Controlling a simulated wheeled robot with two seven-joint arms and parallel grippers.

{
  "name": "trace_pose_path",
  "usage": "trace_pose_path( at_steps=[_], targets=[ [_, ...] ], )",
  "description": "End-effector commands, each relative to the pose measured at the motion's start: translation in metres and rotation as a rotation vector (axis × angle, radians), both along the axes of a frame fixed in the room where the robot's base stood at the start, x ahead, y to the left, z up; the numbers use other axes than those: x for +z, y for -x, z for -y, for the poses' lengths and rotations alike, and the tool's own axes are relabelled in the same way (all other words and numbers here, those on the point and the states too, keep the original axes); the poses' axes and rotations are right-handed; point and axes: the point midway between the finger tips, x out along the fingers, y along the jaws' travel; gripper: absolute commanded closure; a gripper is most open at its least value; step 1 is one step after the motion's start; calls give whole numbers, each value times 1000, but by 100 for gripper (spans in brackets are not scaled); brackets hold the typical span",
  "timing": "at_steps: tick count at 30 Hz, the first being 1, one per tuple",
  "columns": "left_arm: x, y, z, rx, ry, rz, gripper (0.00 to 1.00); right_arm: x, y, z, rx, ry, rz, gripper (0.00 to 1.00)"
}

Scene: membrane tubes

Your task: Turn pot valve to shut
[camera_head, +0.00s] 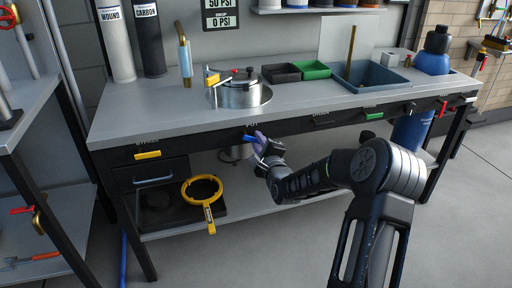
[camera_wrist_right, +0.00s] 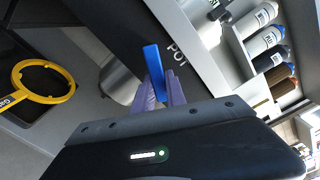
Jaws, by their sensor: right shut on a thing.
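The pot valve's blue handle (camera_head: 249,138) is on the front of the workbench, below the pot label and the steel pot (camera_head: 240,93). In the wrist view the blue handle (camera_wrist_right: 153,62) stands between the purple fingers, next to the "POT" lettering (camera_wrist_right: 177,52). My right gripper (camera_head: 260,142) reaches the handle from the front; in the wrist view the gripper (camera_wrist_right: 160,88) is shut on it. The fingers hide the handle's lower part and its pivot. My left gripper is not in view.
Other bench-front handles are yellow (camera_head: 148,155), green (camera_head: 374,116) and red (camera_head: 443,107). A yellow ring wrench (camera_head: 203,188) lies on the lower shelf to the left. The bench top holds trays and a blue bin (camera_head: 377,84). The floor in front is clear.

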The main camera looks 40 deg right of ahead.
Motion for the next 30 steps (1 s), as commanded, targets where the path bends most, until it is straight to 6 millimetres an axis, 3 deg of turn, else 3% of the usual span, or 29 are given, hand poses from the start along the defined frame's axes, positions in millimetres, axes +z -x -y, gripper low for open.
trace_pose_path(
  at_steps=[15, 30],
  targets=[
    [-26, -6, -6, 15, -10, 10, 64, 14, 1, 3, 3, 382, -134, 100],
    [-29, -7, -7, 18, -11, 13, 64, 18, 2, 4, 1, 458, -163, 100]
  ],
)
